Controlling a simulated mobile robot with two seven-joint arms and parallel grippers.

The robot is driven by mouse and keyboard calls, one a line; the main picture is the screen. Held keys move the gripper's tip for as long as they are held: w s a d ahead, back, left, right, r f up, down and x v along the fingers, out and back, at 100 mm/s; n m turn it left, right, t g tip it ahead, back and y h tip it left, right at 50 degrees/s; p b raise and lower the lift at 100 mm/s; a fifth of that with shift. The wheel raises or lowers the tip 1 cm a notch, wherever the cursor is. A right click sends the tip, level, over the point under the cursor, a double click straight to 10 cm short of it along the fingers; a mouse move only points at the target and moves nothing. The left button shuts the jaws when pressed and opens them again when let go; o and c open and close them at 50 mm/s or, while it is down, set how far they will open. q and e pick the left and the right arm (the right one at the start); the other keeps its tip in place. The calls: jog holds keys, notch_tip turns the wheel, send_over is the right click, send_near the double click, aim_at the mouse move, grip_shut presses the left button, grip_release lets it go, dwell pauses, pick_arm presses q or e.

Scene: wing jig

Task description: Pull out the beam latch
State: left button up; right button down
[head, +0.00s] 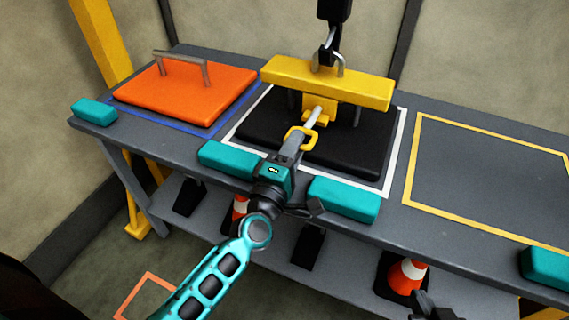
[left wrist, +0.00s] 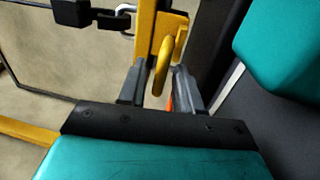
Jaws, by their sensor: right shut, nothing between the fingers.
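The yellow beam (head: 325,82) lies level over a black block (head: 256,127) on the bench. The beam latch, a silver pin with a yellow ring handle (head: 301,138), sticks out of the beam's front toward me. My left gripper (head: 297,143) is at the ring. In the left wrist view the ring (left wrist: 162,66) stands between the two grey fingers (left wrist: 158,86), which are apart with a gap visible beside it. My right gripper (head: 432,306) is shut and empty at the bottom right, partly cut off.
A black hook (head: 327,48) hangs over the beam at a metal loop. An orange slab (head: 184,90) with a handle lies to the left. Teal blocks (head: 343,199) line the bench's front edge. A yellow-outlined area (head: 490,180) at right is empty. Cones stand on the shelf below.

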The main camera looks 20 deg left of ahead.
pick_arm(q)
jog(key=s+f, duration=0.1)
jog(key=s, duration=1.1)
jog(key=shift+s+a+f, duration=0.15)
jog(key=shift+f, duration=0.25)
pick_arm(e)
jog(key=shift+f, duration=0.1)
